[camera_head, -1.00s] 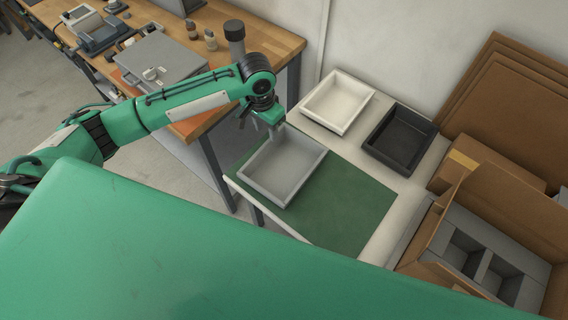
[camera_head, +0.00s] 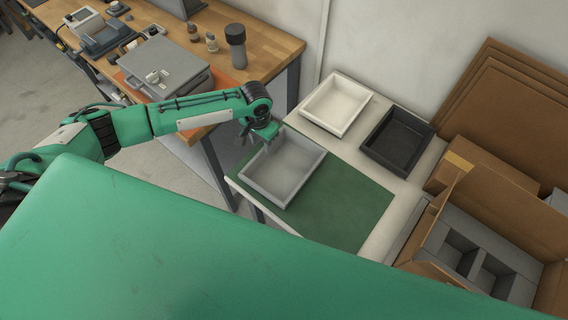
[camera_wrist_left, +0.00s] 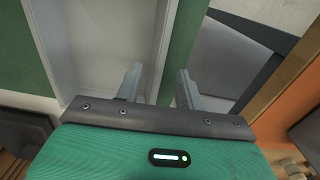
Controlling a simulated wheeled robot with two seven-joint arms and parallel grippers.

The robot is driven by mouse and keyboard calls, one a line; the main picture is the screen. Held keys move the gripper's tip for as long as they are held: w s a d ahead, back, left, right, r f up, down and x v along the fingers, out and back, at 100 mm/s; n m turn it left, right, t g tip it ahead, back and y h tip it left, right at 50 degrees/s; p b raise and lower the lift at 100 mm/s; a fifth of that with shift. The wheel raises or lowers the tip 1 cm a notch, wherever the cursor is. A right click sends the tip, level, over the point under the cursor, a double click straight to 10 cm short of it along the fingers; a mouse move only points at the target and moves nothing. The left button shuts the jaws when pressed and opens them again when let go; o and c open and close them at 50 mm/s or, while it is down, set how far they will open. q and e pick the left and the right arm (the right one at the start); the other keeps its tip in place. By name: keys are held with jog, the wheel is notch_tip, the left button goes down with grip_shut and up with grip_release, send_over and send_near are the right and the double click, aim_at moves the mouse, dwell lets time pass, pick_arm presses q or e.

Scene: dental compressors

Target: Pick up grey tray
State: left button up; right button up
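The grey tray (camera_head: 284,188) is a shallow rectangular tray lying on the green mat (camera_head: 345,215), at the left end of the white table. My left gripper (camera_head: 268,146) is at the tray's far-left rim, pointing down. In the left wrist view the gripper (camera_wrist_left: 158,86) is open, with one finger over the inside of the tray (camera_wrist_left: 105,45) and the other beyond its outer wall. The tray wall runs between the fingers; I cannot tell whether either finger touches it. My right gripper is not in view.
A white tray (camera_head: 336,127) and a black tray (camera_head: 383,157) stand behind and right of the grey tray. A cardboard box with grey dividers (camera_head: 465,255) is at the right. A wooden workbench (camera_head: 275,45) with tools and a grey case stands at the back left.

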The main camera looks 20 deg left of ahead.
aim_at(262, 151)
pick_arm(q)
jog(key=shift+f+p, duration=0.5)
jog(key=shift+f, duration=1.35)
grip_shut()
jog(key=shift+r, duration=0.1)
